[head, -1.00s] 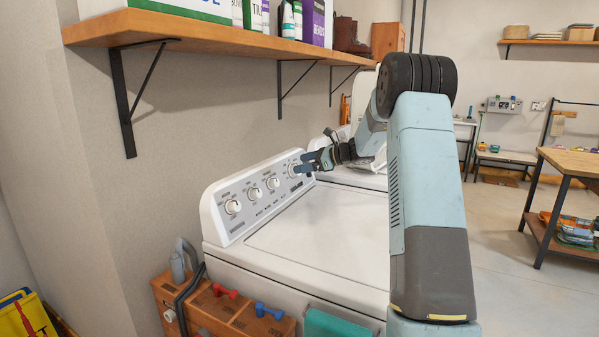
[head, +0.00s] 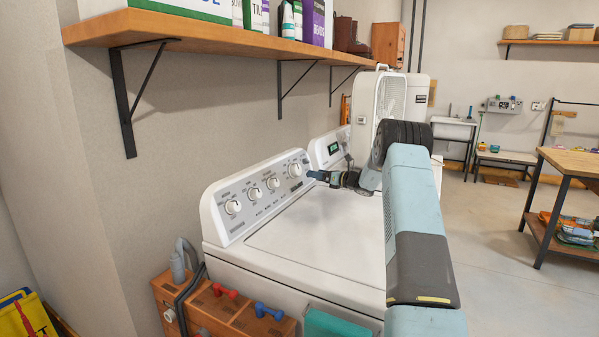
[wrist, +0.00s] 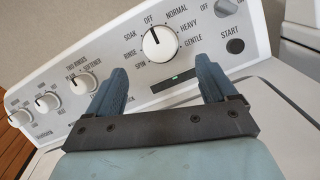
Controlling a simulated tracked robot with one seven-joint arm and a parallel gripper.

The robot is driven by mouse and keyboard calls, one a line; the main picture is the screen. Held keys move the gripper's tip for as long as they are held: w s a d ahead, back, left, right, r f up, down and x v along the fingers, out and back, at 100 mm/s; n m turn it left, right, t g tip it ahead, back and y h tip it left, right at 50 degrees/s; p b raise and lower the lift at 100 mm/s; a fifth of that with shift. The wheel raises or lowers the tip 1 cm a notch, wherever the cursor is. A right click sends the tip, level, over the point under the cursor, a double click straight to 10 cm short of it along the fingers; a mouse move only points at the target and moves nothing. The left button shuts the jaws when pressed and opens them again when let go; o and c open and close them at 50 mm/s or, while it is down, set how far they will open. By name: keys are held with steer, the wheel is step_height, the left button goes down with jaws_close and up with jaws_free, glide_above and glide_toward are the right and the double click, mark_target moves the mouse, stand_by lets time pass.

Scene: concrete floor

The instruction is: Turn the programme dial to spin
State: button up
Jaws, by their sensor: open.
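The programme dial (wrist: 159,44) is a white knob with a dark mark on the washer's grey panel, ringed by OFF, SOAK, RINSE, SPIN, NORMAL, HEAVY and GENTLE. Its mark points up and slightly left, towards OFF. SPIN is at its lower left. In the head view the dial (head: 295,170) is the rightmost large knob of the near panel. My gripper (wrist: 160,74) is open and empty, with its blue-grey fingers apart below the dial in the wrist view. In the head view my gripper (head: 311,174) is just right of the dial, not touching it.
Other dials (wrist: 82,83) line the panel to the left; a small knob (wrist: 228,5) and START button (wrist: 235,46) are right. A dark strip (wrist: 177,85) has a green light. A wooden shelf (head: 215,38) overhangs the wall. The washer lid (head: 320,225) is clear.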

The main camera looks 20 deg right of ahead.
mark_target(299, 169)
steer(key=x, duration=0.9)
steer(key=shift+w+a, duration=0.25)
steer(key=shift+a, duration=0.05)
steer(key=shift+r, duration=0.1)
steer(key=c, duration=1)
